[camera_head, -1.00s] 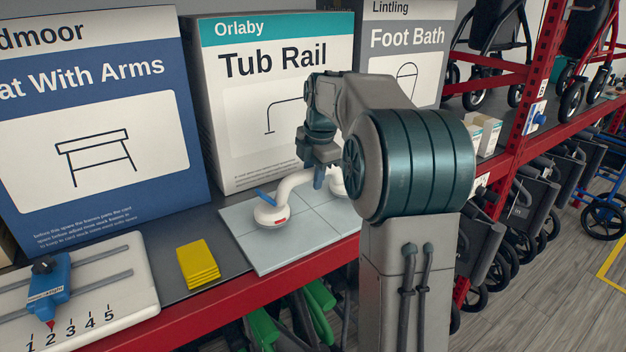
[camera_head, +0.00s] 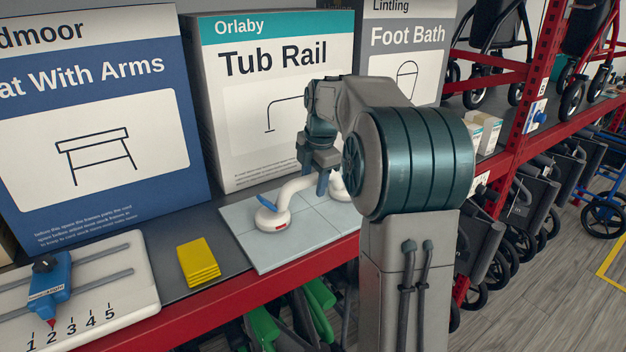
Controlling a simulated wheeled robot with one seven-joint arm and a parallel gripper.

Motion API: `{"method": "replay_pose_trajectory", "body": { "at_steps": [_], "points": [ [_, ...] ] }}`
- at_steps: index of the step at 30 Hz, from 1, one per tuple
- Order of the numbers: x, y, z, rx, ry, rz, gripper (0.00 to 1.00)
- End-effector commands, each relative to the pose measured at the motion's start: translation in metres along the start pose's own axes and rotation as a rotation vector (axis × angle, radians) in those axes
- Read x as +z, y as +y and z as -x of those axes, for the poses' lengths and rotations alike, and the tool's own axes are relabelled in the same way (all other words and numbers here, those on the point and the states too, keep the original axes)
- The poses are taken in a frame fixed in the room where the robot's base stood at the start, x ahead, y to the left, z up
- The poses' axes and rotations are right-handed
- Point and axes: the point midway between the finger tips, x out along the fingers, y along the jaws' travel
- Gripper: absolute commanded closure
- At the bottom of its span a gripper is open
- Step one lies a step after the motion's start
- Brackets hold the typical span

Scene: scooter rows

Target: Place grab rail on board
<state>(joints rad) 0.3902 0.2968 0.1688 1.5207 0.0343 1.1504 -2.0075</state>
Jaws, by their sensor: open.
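A white grab rail (camera_head: 288,193) with round suction feet and blue levers sits on the pale blue-grey tiled board (camera_head: 262,252) on the shelf. Its near-left foot (camera_head: 272,219) has a small red mark and rests on the board. Its other foot is partly hidden behind my arm. My gripper (camera_head: 323,186) is at the rail's bar, pointing down, with a finger in front of the bar. It is open. The far finger is hidden, so I cannot tell whether the jaws touch the bar.
Yellow cloths or pads (camera_head: 199,262) lie left of the board. A white numbered panel with a blue slider (camera_head: 48,287) is further left. Large boxes, including the Tub Rail box (camera_head: 230,120), stand close behind. The red shelf edge (camera_head: 215,301) runs in front.

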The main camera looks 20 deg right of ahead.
Motion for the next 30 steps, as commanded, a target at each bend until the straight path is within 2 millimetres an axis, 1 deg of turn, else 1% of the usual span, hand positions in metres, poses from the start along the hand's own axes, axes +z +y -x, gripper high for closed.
{"method": "replay_pose_trajectory", "body": {
  "at_steps": [5, 9, 15, 19, 25, 28, 30],
  "points": [
    [0.000, 0.001, 0.032, 0.006, -0.003, 0.000, 0.52],
    [0.000, 0.001, 0.064, 0.005, -0.002, 0.000, 0.52],
    [0.000, 0.001, 0.100, 0.004, -0.001, 0.000, 0.52],
    [0.000, 0.000, 0.113, 0.003, -0.001, 0.000, 0.52],
    [-0.001, -0.001, 0.117, 0.001, -0.001, -0.005, 0.52],
    [-0.010, -0.006, 0.116, 0.000, -0.006, -0.053, 0.52],
    [-0.022, -0.014, 0.114, 0.001, -0.013, -0.131, 0.52]
  ]
}}
